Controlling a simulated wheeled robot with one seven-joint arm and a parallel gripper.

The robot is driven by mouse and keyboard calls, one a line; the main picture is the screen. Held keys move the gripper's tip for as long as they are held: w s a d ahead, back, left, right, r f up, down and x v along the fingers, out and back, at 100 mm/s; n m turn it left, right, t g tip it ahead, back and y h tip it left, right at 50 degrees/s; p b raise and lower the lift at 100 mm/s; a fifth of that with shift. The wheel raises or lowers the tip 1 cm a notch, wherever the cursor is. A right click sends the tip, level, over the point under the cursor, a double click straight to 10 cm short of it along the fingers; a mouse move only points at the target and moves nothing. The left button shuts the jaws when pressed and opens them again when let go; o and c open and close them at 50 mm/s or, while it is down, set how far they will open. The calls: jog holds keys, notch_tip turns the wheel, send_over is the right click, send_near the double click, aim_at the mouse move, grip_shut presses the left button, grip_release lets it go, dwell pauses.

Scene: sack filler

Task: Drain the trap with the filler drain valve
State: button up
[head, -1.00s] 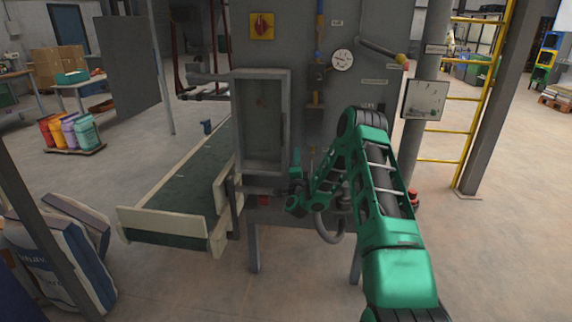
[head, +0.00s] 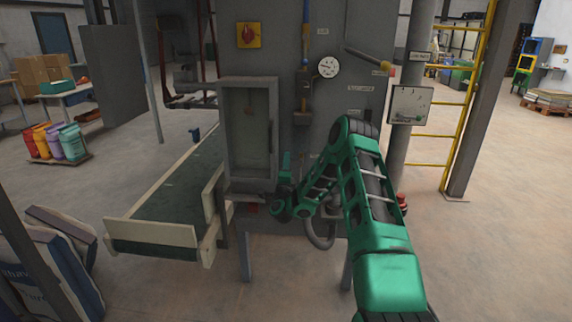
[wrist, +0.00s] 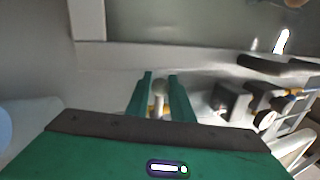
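The grey filler machine (head: 345,115) stands ahead, with a framed cabinet (head: 232,150) on its left front. The trap is not clearly identifiable.
A conveyor (head: 165,205) runs out at left. A round gauge (head: 328,67), a yellow-tipped lever (head: 385,66) and a dial box (head: 410,105) are on or beside the machine. The floor at right is open.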

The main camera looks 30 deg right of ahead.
jog(key=o, duration=0.3)
jog(key=shift+s+d, duration=0.1)
jog(key=shift+a, duration=0.2)
jog(key=v, duration=1)
jog(key=shift+s+a+f, duration=0.15)
jog(key=shift+s+f, duration=0.05)
jog(key=shift+f, duration=0.05)
